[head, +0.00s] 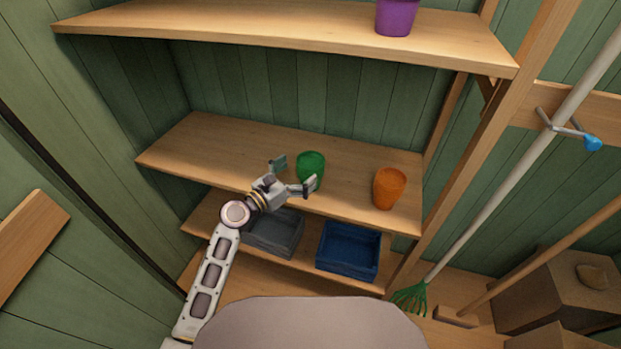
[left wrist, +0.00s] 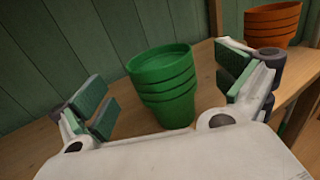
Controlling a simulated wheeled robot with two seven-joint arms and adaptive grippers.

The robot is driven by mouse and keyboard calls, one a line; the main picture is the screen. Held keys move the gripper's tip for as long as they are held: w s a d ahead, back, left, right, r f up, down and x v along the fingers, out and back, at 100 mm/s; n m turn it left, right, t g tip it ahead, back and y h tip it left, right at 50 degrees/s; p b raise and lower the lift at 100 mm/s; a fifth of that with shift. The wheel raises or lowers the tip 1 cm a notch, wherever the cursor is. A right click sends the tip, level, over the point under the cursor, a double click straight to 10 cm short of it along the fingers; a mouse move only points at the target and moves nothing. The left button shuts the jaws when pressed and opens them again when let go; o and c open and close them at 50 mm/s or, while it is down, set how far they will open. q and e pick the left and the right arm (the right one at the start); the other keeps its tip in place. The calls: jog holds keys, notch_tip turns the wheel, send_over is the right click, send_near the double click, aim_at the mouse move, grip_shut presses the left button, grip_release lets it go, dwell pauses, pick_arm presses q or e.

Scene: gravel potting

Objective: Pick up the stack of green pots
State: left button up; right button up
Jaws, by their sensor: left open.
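The stack of green pots (head: 311,166) stands upright on the middle wooden shelf (head: 215,152) in the head view. In the left wrist view the stack (left wrist: 165,88) shows several nested pots, ahead of the jaws and between the two fingers. My left gripper (head: 292,175) is open and reaches in from the front left, just short of the stack. In the left wrist view its green-padded fingers (left wrist: 168,92) are spread wide and hold nothing. I cannot tell whether the right finger touches the stack. My right gripper is not in view.
A stack of orange pots (head: 389,188) stands right of the green ones and also shows in the left wrist view (left wrist: 272,22). A purple pot (head: 396,16) is on the top shelf. A grey crate (head: 274,232) and a blue crate (head: 348,250) sit below. The shelf's left part is clear.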

aim_at(319, 157)
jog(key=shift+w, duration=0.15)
pick_arm(q)
jog(key=shift+w+d, duration=0.15)
jog(key=shift+w+d, duration=0.35)
jog(key=shift+x, duration=0.85)
jog(key=shift+b+x, duration=0.3)
jog(key=shift+x, duration=0.8)
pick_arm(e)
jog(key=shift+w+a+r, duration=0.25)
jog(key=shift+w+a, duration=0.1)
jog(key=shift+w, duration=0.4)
pick_arm(q)
jog(key=shift+f, duration=0.15)
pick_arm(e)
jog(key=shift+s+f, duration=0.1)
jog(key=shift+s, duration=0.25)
pick_arm(q)
jog(key=c, duration=1.5)
